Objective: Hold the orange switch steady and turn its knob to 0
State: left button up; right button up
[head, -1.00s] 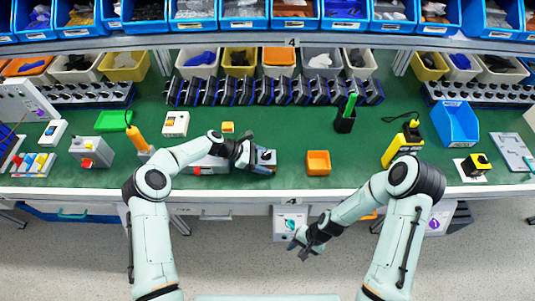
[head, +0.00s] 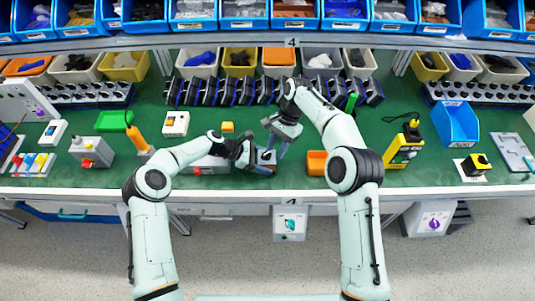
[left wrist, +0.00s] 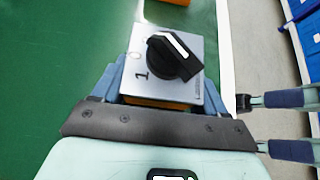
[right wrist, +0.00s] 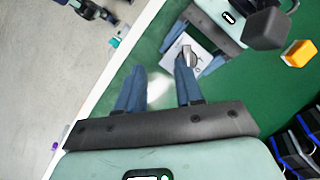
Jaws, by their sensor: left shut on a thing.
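The switch (left wrist: 130,88) has a light grey face, an orange body edge and a black knob (left wrist: 175,62) with a white mark. A "1" is printed at the face's left; the zero is not clearly readable. My left gripper (head: 258,160) is shut on the switch's sides, at the bench's front middle. My right gripper (head: 277,146) is open and empty, just right of and above the switch. In the right wrist view the knob (right wrist: 186,57) is beyond the right gripper's fingertips, near one finger. The fingers look apart from the knob.
A row of black holders (head: 230,92) lines the back. Green bench around the yellow block (head: 227,127) is fairly clear.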

aim_at(267, 153)
notch_tip(267, 153, up, 4)
jog(key=w+a+t+h, duration=0.1)
jog(key=w+a, duration=0.1)
jog(key=a, duration=0.1)
jog(key=shift+m, duration=0.3)
jog(key=shift+w+f, duration=0.15)
jog(key=shift+f, duration=2.05)
jog(key=shift+w+f, duration=0.1)
jog(key=shift+f, duration=2.1)
grip_shut()
